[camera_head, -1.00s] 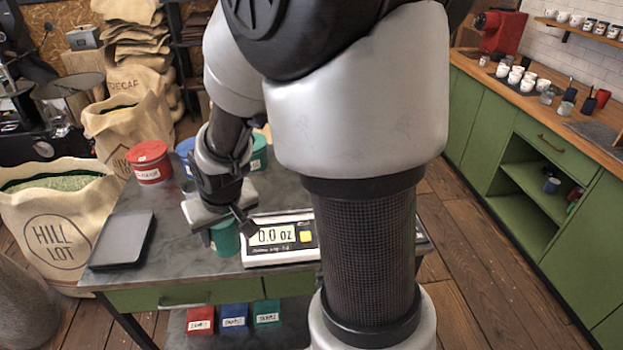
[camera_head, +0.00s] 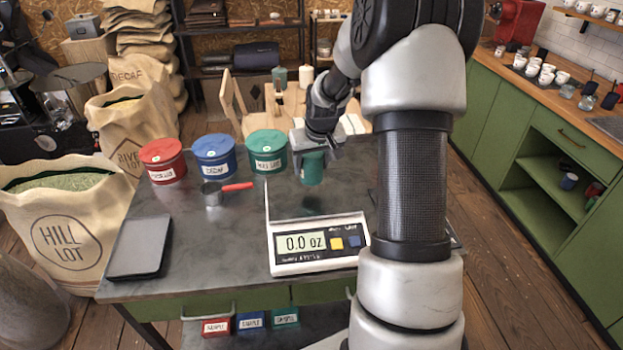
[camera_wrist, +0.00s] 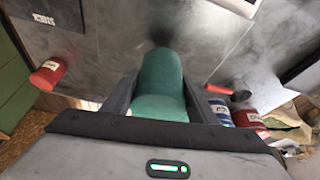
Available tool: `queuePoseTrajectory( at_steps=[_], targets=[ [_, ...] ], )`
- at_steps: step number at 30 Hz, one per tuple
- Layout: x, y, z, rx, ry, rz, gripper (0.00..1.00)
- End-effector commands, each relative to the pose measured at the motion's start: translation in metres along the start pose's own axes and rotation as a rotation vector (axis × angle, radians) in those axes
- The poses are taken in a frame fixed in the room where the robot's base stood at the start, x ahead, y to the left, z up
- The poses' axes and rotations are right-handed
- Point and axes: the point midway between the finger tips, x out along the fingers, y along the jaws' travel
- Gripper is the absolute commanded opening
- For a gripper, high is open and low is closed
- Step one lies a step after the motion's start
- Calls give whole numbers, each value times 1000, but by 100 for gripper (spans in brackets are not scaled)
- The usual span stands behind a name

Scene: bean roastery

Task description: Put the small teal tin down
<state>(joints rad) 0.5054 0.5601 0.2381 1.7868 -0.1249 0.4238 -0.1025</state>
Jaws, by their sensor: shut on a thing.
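The small teal tin (camera_head: 312,170) is between the jaws of my gripper (camera_head: 318,152), upright, behind the scale and right of the big green tin. In the wrist view the teal tin (camera_wrist: 160,80) fills the space between both fingers (camera_wrist: 158,100). My gripper is shut on it. A dark patch like a shadow lies on the grey tabletop (camera_head: 225,235) below the tin. The tin looks held a little above the table, but the exact gap is hard to tell. My gripper hides the tin's top.
Large red (camera_head: 162,160), blue (camera_head: 214,158) and green (camera_head: 267,151) tins stand in a row. A red-handled scoop (camera_head: 212,193) lies before them. The scale (camera_head: 320,265) reads 0.0 oz. A dark flat pad (camera_head: 141,248) lies front left. The tabletop's middle left is clear.

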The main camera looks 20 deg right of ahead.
Motion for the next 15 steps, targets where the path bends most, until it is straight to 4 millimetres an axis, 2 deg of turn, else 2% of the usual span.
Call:
queuePoseTrajectory(
  at_steps=[5, 12, 15],
  targets=[
    [12, 0, 5, 1, 1, 0, 25],
    [41, -1, 17, -1, 0, -1, 25],
    [42, -1, 17, -1, 3, 0, 25]
  ],
)
